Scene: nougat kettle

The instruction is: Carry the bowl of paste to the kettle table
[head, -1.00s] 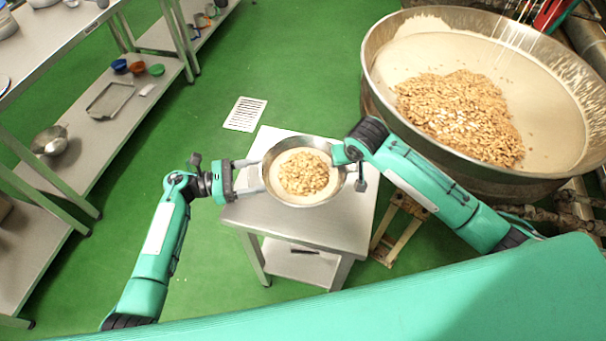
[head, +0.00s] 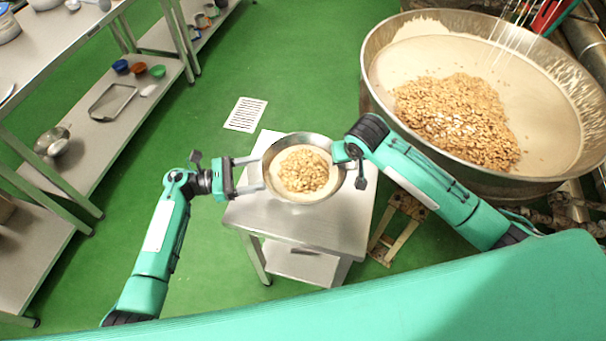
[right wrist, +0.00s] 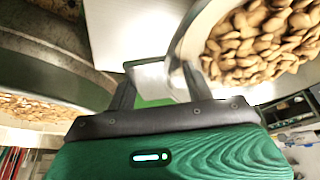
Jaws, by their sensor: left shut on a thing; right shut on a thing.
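The metal bowl (head: 277,191) holds pale paste with a heap of nuts on it. It shows over the top of the small steel table (head: 340,225); I cannot tell whether its base touches. My left gripper (head: 264,175) is shut on the bowl's left rim. My right gripper is at the right rim, its fingertips hidden in the head view. In the right wrist view my right gripper (right wrist: 157,76) is shut on the bowl's rim, with the nuts (right wrist: 262,40) at the upper right. The big kettle (head: 375,85) stands to the right, holding paste and nuts.
A steel rack (head: 85,140) on the left carries several small bowls and a tray (head: 110,101). A wooden stand (head: 398,228) is beside the table's right side. Green floor between rack and table is clear.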

